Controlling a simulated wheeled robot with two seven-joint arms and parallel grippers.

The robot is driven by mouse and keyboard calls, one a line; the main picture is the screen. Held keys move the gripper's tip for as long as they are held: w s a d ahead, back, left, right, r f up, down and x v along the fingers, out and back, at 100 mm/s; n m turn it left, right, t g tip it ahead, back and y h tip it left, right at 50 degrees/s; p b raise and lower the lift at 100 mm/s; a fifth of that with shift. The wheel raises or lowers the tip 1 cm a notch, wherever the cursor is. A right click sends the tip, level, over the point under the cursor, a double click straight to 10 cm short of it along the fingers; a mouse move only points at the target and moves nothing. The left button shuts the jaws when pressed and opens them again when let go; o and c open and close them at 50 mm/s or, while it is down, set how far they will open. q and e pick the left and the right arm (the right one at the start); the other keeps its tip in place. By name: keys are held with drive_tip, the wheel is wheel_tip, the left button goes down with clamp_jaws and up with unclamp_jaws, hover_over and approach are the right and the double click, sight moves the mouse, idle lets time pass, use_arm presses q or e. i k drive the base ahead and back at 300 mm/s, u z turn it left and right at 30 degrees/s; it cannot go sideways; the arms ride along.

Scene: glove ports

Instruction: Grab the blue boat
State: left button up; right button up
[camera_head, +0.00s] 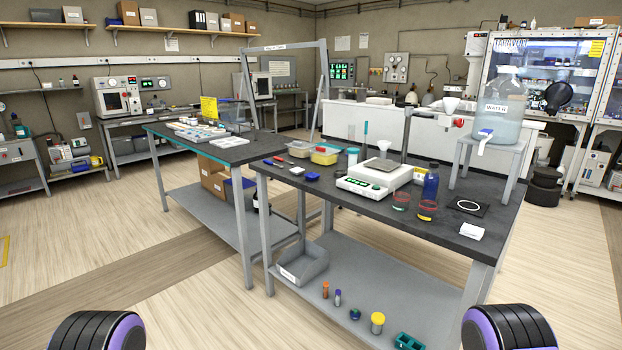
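A small blue boat-like dish (312,177) lies on the dark top of the near bench (285,189), close to its left front edge. It is small in the picture, so its exact shape is hard to tell. Nothing of mine touches it. Only rounded black and purple parts of my arms show at the bottom left and bottom right corners. Neither gripper is in view.
The floor in front is clear. A second bench (205,150) stands left.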

sight(312, 176)
drive_tip(key=u, duration=1.5)
drive_tip(key=i, duration=2.2)
drive_tip(key=z, duration=2)
